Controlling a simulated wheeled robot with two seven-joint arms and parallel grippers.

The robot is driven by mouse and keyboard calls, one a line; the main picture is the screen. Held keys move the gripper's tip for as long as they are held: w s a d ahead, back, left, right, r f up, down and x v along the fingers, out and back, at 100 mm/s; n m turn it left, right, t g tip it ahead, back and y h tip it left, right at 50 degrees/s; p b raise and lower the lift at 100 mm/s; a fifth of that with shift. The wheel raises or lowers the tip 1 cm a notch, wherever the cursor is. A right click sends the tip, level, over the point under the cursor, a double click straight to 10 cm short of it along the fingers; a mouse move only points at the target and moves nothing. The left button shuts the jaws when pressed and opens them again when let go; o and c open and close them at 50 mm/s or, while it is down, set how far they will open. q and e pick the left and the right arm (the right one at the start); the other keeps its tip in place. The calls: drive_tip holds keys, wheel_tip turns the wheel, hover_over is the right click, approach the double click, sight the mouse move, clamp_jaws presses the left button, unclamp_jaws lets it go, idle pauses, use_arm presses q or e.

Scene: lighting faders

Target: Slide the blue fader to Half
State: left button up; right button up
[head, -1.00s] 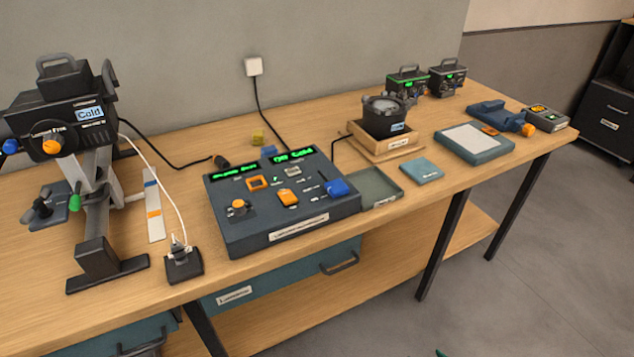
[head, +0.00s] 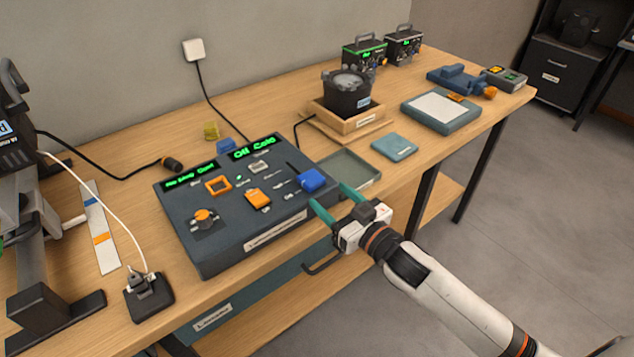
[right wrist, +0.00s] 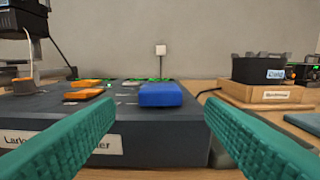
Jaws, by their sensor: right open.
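The blue fader (head: 312,180) is a blue knob near the right side of the dark control console (head: 222,247), at the front end of a thin slot. In the right wrist view the blue fader (right wrist: 161,94) stands ahead, between the two green fingers and apart from them. My right gripper (head: 335,195) is open and empty, with its fingertips just in front of the console's right front edge, near the blue fader. In the right wrist view the open fingers of my right gripper (right wrist: 160,130) show at both sides. My left gripper is not in view.
An orange fader (head: 257,198) and an orange-capped knob (head: 204,216) sit on the console left of the blue fader. A shallow grey-green tray (head: 372,184) lies right of the console. A black pot (head: 347,97) stands on a wooden box behind it.

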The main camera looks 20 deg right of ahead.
sight(318, 185)
drive_tip(key=x, duration=0.5)
drive_tip(key=shift+w+a, duration=0.1)
drive_tip(key=shift+w, duration=0.2)
